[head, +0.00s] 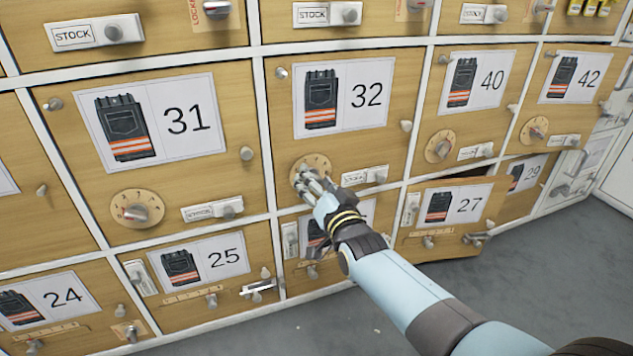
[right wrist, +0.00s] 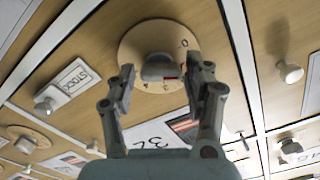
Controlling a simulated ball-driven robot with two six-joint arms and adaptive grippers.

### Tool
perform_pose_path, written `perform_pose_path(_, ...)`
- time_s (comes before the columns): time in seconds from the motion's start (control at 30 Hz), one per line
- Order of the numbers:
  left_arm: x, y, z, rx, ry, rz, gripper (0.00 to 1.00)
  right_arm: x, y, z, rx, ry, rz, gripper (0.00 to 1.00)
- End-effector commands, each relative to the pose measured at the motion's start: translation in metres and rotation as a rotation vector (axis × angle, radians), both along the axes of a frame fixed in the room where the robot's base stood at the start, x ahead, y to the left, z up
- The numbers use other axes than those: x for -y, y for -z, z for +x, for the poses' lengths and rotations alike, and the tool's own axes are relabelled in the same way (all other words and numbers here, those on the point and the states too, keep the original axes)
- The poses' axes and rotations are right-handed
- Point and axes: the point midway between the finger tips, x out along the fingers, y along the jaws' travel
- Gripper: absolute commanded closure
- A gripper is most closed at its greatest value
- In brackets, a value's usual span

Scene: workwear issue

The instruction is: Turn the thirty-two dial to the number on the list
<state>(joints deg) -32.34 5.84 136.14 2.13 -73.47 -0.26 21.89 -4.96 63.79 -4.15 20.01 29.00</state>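The thirty-two dial (head: 316,161) is a round tan disc on the door marked 32 (head: 391,75), below its picture label. My right gripper (head: 308,182) is in front of it and hides much of it. In the right wrist view, the dial (right wrist: 140,38) has a grey knob (right wrist: 158,67) with a red mark near the digits 3 and 4. The two fingers of my right gripper (right wrist: 166,80) stand apart, one on each side of the knob, with visible gaps. I cannot tell how near they are in depth. My left gripper and the list are not in view.
Similar dials are on door 31 (head: 135,208), door 40 (head: 440,145) and door 42 (head: 535,130). A STOCK slider (head: 365,176) sits right of the thirty-two dial. Door 27 (head: 462,243) stands slightly ajar near my right arm. Grey floor (head: 560,260) is clear.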

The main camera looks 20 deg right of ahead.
Motion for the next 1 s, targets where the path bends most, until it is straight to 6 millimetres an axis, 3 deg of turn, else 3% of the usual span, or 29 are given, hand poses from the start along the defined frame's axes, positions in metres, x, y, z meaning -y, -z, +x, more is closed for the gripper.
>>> perform_pose_path(0.07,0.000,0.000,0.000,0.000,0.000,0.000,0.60,0.000,0.000,0.000,0.000,0.000,0.000,0.36)
perform_pose_path(0.33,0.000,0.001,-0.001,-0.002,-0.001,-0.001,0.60,0.000,0.000,-0.001,0.001,0.001,0.000,0.36)
perform_pose_path(0.47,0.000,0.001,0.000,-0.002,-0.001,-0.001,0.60,0.000,0.001,-0.012,-0.001,0.000,0.000,0.36)
perform_pose_path(0.8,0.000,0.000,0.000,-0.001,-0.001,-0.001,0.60,0.003,0.001,-0.085,-0.001,0.000,0.000,0.36)
perform_pose_path(1.0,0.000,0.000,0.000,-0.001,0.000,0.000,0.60,0.004,0.001,-0.113,-0.001,0.000,-0.001,0.36)
